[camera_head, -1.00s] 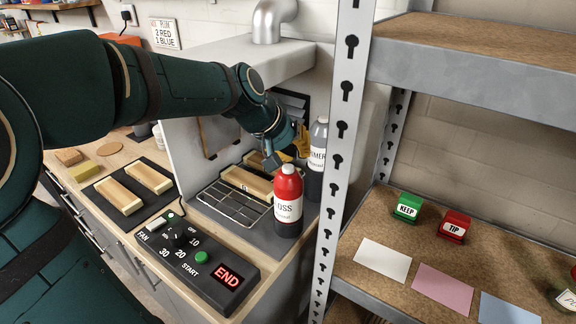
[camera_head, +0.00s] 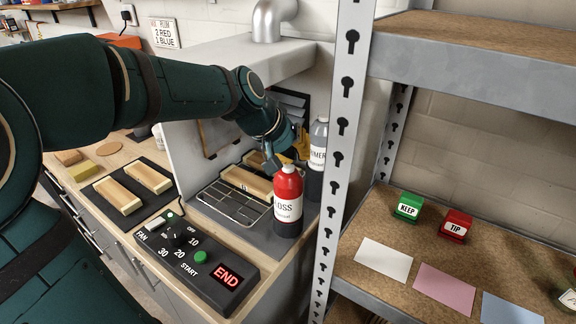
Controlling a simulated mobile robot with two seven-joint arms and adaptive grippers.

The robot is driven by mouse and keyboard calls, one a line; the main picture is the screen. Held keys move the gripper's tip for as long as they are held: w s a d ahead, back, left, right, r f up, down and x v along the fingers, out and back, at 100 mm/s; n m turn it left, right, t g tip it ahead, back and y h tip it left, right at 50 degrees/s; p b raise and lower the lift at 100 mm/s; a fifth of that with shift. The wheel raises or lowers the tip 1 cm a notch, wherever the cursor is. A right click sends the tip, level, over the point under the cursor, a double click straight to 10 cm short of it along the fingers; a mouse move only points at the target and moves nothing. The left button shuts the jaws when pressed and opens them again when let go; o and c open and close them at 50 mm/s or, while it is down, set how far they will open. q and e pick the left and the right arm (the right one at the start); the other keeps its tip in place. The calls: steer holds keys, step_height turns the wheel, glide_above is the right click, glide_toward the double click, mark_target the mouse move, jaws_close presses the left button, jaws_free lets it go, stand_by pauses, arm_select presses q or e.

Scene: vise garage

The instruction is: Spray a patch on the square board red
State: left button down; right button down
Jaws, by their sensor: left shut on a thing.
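A red spray can (camera_head: 288,202) with a white label ending in "LOSS" stands upright, or nearly so, at the booth's front right. My left gripper (camera_head: 284,156) reaches down behind its top and is shut on it; the can hides most of the fingers. A grey can (camera_head: 317,160), its label partly hidden, is just behind on the right. A brownish upright panel (camera_head: 214,136) stands in the booth, partly behind my arm; I cannot tell whether it is the square board. My right gripper is not in view.
A wire rack (camera_head: 228,208) and wooden blocks (camera_head: 247,181) lie in the booth. A control box (camera_head: 195,262) shows a red "END". A metal shelf post (camera_head: 342,120) stands close right of the cans. The shelf (camera_head: 400,225) holds stamps and coloured cards.

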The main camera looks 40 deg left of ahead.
arm_select(q)
steer(key=shift+f, duration=0.35)
stand_by(0.6)
steer(key=shift+r+p, duration=0.65)
steer(key=shift+r, duration=0.2)
step_height(320, 180, up, 6)
steer(key=p, duration=0.5)
stand_by(0.4)
